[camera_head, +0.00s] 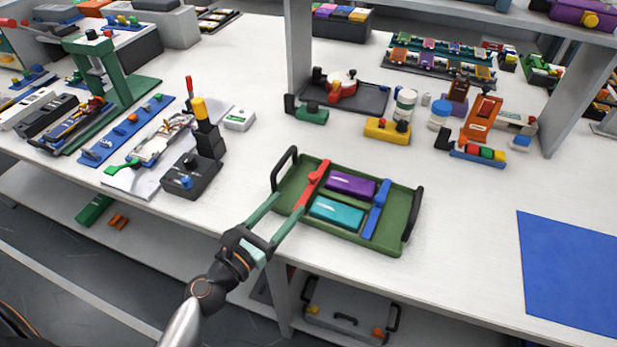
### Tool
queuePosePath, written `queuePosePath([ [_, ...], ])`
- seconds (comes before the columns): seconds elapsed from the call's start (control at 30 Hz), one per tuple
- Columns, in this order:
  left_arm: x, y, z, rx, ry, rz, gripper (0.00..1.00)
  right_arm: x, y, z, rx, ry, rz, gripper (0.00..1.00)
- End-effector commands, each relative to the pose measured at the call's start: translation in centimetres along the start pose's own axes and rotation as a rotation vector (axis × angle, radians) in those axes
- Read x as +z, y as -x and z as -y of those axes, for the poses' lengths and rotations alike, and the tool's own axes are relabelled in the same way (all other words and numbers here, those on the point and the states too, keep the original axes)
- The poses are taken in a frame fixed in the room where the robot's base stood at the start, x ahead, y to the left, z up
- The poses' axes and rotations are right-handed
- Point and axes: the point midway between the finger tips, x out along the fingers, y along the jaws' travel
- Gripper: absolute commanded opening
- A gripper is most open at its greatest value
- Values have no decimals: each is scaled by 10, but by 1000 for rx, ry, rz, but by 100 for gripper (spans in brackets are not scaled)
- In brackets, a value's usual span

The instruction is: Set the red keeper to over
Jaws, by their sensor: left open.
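A green tray (386,244) with black end handles sits near the front edge of the white table. The red keeper (313,181) is a narrow bar with a raised knob, standing on the tray's left side, just left of the two cells. A purple pouch cell (351,184) lies at the back and a teal pouch cell (337,212) at the front. A blue keeper (376,210) lies along their right side. My left gripper (289,202) is open, its green fingers spread at the tray's left front corner. One fingertip is close to the red keeper's near end; contact cannot be told.
A black stand with a yellow-topped post (201,130) is left of the tray. A yellow block (387,130) and an orange fixture (481,120) stand behind it. A blue mat (572,268) lies at right. White table between tray and mat is clear.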

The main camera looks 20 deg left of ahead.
Motion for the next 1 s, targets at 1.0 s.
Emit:
queuePosePath([
  [1.0, -1, -86, 1, -1, -3, -2, 50, -2, 9, -7, 18, -4, 1, 92],
])
